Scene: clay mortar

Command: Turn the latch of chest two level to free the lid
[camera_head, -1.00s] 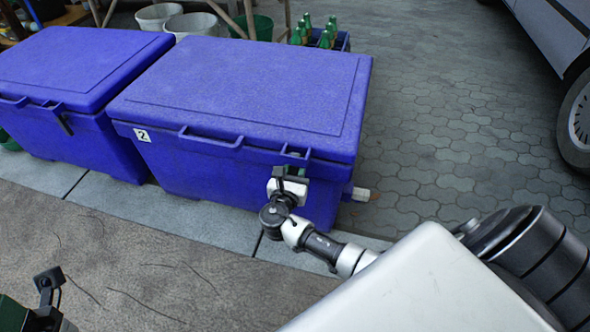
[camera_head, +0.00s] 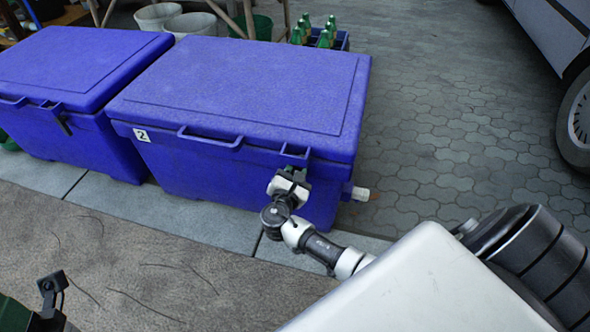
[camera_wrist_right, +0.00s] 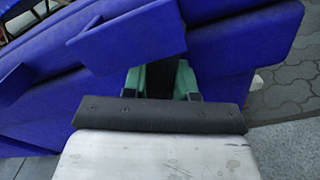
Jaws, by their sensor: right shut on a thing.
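Chest two (camera_head: 240,90) is a blue chest with a white label marked 2 (camera_head: 142,135); its lid is closed. My right gripper (camera_head: 293,168) is at its front face near the right end, just below the lid's rim. In the right wrist view, the green-padded fingers of my right gripper (camera_wrist_right: 163,86) are shut on the dark latch (camera_wrist_right: 162,76) under a blue lug of the lid. The latch is mostly hidden, and its exact angle cannot be told. My left gripper (camera_head: 50,283) shows only partly at the lower left, away from the chests; its opening is unclear.
Another blue chest (camera_head: 70,60), with a dark latch (camera_head: 63,123) hanging on its front, stands close on the left. A pale spigot (camera_head: 361,193) sticks out low at chest two's right end. Buckets, a bottle crate (camera_head: 341,41) and a car (camera_head: 560,30) are behind. Paving at right is clear.

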